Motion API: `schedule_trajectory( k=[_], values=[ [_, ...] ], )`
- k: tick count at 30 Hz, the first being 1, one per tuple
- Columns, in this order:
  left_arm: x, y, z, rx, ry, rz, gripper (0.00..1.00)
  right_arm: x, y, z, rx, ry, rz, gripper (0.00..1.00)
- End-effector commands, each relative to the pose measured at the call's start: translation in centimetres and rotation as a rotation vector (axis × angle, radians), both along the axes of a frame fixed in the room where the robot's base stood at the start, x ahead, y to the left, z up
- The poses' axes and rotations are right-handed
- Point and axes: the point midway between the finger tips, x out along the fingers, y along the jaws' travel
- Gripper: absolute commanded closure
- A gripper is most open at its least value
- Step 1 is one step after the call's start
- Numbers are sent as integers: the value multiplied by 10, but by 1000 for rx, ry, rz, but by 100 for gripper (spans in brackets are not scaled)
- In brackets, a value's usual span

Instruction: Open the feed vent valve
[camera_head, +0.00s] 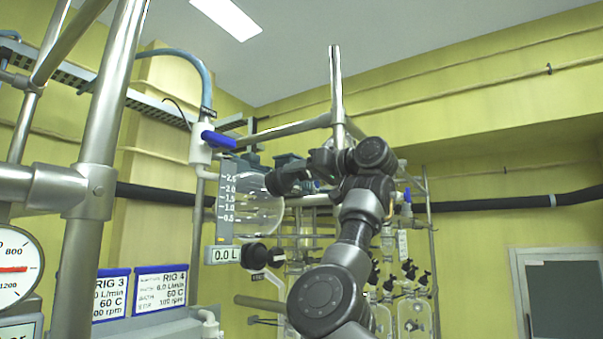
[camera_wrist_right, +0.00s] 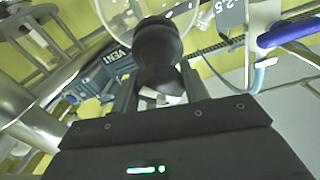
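In the right wrist view, a black rounded knob (camera_wrist_right: 158,42) stands straight ahead of my right gripper (camera_wrist_right: 161,72). The gripper's two fingers lie close along both sides of the knob's lower black part, seemingly against it. A pale piece shows between the fingers. A dark teal part with a "VENT" label (camera_wrist_right: 106,60) is just left of the knob. In the head view my right gripper (camera_head: 285,181) points left, in front of a clear round vessel (camera_head: 258,217). Its fingertips are hard to make out there. My left gripper is not in view.
A second black knob (camera_head: 253,255) sits lower, beside the "0.0 L" display (camera_head: 222,255). A blue-handled valve (camera_head: 217,139) is above left. Metal frame posts (camera_head: 104,130) stand at left, and a horizontal bar (camera_head: 290,130) runs above my gripper. Glassware (camera_head: 412,315) hangs at lower right.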

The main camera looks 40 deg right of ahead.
Motion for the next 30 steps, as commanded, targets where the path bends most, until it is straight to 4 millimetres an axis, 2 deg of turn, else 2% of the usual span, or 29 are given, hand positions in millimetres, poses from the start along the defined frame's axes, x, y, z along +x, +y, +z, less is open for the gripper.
schedule_trajectory(
  k=[1,3,4,14,21,30],
  values=[
    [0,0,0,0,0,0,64,1,1,0,-2,2,2,67],
    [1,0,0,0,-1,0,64,1,1,-1,-2,2,2,76],
    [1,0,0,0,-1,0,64,1,1,-1,-2,3,1,78],
    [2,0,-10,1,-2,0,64,-1,-1,-3,-65,-16,19,78],
    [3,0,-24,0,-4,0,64,-1,-2,-4,-213,-60,65,78],
    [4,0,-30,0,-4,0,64,-1,-2,-2,-395,-115,120,78]
  ],
)
